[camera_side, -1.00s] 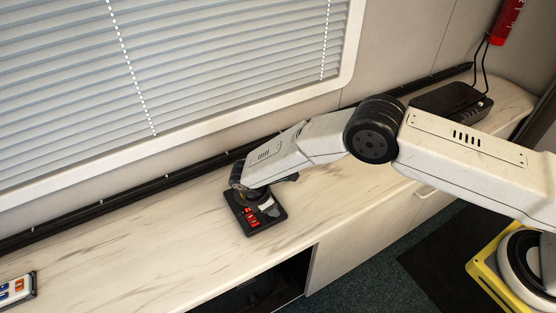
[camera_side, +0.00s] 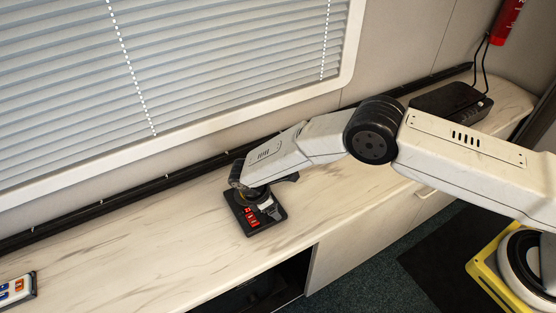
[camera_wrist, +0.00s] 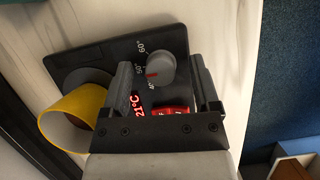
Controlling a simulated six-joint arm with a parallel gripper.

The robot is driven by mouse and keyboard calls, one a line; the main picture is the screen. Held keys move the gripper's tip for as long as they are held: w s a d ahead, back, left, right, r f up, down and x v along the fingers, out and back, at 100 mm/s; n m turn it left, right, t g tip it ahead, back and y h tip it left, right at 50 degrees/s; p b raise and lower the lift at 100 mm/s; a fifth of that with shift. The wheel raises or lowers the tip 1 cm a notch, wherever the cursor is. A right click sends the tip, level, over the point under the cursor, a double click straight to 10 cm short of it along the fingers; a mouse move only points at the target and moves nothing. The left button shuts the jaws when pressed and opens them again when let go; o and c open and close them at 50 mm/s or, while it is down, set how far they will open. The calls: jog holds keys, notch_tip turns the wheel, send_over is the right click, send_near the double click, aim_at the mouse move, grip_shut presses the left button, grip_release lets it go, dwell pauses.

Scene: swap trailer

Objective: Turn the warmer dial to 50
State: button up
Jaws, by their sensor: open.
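The warmer is a black panel (camera_side: 241,218) on the counter; it also fills the middle of the wrist view (camera_wrist: 85,58). Its round grey dial (camera_wrist: 162,74) has a red mark on its left side, pointing between the 40° and 50° labels; the exact reading is hard to tell. A red display shows 21°C. Red buttons (camera_wrist: 172,111) sit below the dial. My gripper (camera_wrist: 163,70) is open, one finger on each side of the dial; contact is not clear.
A yellow cup-like thing (camera_wrist: 72,115) is at the panel's left in the wrist view. A black box (camera_side: 450,102) stands far right. The counter between is clear; blinds rise behind.

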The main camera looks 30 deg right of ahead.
aim_at(262, 216)
jog(key=shift+r, duration=0.1)
jog(key=v, duration=0.7)
jog(key=shift+r, duration=0.35)
jog(key=shift+a, duration=0.15)
jog(key=s+d+r+m+y, duration=0.2)
jog(key=d+r+m, duration=0.2)
jog(key=d+r, duration=0.35)
jog(key=s+d+r+m+y, duration=0.1)
jog(key=s+d+r+m, duration=0.2)
jog(key=d+r+m, duration=0.4)
jog(key=s+d+r+m+t, duration=0.1)
jog(key=s+d+m, duration=0.2)
jog(key=s+d, duration=0.2)
jog(key=s+d+r+m+t+y, duration=0.1)
jog(key=s+d+r+m+t, duration=0.1)
jog(key=s+d, duration=0.4)
jog(key=s+m, duration=0.1)
jog(key=s, duration=0.3)
jog(key=shift+r+y, duration=0.3)
jog(key=shift+r, duration=0.05)
